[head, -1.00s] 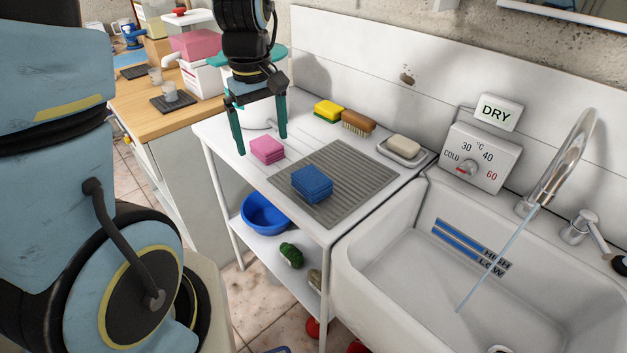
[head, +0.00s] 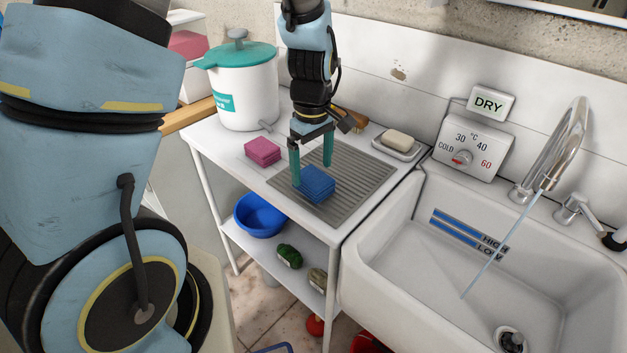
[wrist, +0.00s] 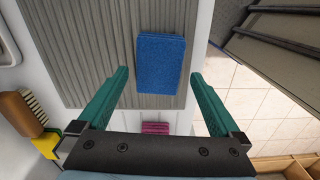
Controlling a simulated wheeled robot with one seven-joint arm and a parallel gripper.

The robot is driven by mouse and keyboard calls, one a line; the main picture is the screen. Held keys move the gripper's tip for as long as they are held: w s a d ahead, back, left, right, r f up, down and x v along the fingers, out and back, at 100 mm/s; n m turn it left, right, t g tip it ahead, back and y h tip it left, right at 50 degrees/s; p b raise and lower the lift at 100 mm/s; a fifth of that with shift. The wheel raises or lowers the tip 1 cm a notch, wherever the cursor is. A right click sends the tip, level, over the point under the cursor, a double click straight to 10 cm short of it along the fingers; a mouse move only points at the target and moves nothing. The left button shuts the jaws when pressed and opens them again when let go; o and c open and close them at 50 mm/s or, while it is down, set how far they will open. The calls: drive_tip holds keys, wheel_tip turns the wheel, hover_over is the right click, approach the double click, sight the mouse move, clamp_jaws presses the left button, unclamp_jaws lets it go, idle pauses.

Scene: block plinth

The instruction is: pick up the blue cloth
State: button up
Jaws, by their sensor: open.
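The blue cloth (head: 315,184) is a folded stack lying on the grey ribbed drying mat (head: 357,174) on the white side table. It also shows in the wrist view (wrist: 160,63), near the top middle, beyond the fingertips and roughly between their lines. My gripper (head: 311,174) has two teal fingers and is open and empty. In the head view it hangs close above the cloth at its far side, one finger at its left and one behind it. In the wrist view my gripper (wrist: 158,75) shows a wide gap. I cannot tell whether a finger touches the cloth.
A folded pink cloth (head: 262,152) lies left of the mat. A white pot with a teal lid (head: 243,88) stands behind it. A soap dish (head: 398,146) sits at the back right. The sink (head: 470,260) with running tap is to the right. A blue bowl (head: 260,215) is on the lower shelf.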

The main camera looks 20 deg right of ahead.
sight(313, 177)
drive_tip(key=shift+d+f+p, duration=0.1)
drive_tip(key=shift+f+p, duration=0.45)
drive_tip(key=shift+f, duration=1.4)
drive_tip(key=c, duration=1.2)
drive_tip(key=shift+r, duration=0.1)
drive_tip(key=shift+c, duration=0.2)
wheel_tip(313, 177, up, 10)
drive_tip(key=shift+f+b, duration=0.1)
drive_tip(key=shift+b, duration=1)
